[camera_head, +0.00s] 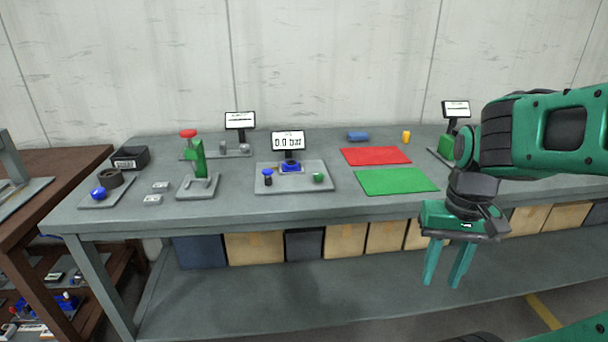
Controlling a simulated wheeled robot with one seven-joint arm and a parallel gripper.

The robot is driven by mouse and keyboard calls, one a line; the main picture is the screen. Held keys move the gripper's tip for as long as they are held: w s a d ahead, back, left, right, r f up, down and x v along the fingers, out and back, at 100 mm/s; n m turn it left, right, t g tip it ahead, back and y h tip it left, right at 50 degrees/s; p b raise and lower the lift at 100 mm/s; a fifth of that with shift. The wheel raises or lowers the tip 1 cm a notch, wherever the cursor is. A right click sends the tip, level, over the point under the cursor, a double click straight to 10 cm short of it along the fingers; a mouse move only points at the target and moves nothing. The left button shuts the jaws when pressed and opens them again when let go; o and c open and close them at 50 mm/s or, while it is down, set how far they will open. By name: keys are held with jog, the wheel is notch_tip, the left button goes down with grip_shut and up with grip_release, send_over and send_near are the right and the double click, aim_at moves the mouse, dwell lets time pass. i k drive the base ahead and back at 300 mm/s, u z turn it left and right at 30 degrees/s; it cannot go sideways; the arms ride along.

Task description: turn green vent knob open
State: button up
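The green vent knob (318,177) is a small round knob at the right front of a grey base plate (298,186) in the middle of the bench. The plate also carries a blue block (291,167), a dark post with a blue top (267,175) and a display (288,141) reading 0.0 bar. My gripper (444,284) hangs to the right, pointing down in front of the bench's front edge, well apart from the knob. Its two green fingers are spread with nothing between them. The knob's turn position is too small to tell.
A green mat (396,181) and a red mat (375,156) lie right of the plate. A green press with a red top (188,134) stands to its left. A blue cylinder (358,137) and a yellow cylinder (406,137) are at the back.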

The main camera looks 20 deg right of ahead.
aim_at(318, 176)
jog(key=u, duration=0.1)
jog(key=i, duration=1)
jog(key=z, duration=0.05)
